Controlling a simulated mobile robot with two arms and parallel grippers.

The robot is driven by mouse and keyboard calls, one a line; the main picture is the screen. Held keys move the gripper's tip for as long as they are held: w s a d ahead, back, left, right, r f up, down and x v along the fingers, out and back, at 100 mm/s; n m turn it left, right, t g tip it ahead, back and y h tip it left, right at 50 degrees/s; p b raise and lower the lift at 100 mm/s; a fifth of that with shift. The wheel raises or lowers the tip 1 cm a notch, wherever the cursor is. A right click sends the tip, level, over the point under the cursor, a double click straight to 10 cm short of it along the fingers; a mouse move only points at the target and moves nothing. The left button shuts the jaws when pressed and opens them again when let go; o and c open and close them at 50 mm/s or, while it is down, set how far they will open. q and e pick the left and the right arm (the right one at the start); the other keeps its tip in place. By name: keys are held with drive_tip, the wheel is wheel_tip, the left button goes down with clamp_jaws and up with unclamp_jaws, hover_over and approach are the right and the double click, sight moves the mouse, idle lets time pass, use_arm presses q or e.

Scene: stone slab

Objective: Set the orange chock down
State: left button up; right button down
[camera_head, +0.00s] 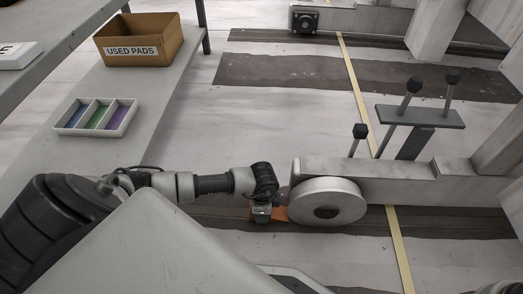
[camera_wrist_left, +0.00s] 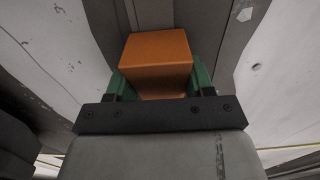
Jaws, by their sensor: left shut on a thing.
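The orange chock (camera_head: 281,214) shows in the head view beside the left edge of the pale round wheel (camera_head: 327,202), low near the floor. My left gripper (camera_head: 262,213), with green fingers, is shut on the chock. In the left wrist view the chock (camera_wrist_left: 156,62) sits between the two green fingers (camera_wrist_left: 158,82). I cannot tell whether the chock touches the floor or the wheel. My right gripper is in neither view.
A shelf at the left bears a cardboard box (camera_head: 107,53) labelled USED PADS and a white tray (camera_head: 72,130) with coloured pads. A yellow line (camera_head: 398,250) crosses the floor, which is open in front.

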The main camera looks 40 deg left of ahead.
use_arm(q)
drive_tip(key=shift+f, duration=0.25)
drive_tip(key=o, duration=1)
drive_tip(key=shift+r, duration=0.15)
wheel_tip(320, 180, up, 12)
drive_tip(key=p, duration=0.8)
drive_tip(key=shift+r+p, duration=0.15)
drive_tip(key=shift+p, duration=0.15)
drive_tip(key=shift+d, duration=0.1)
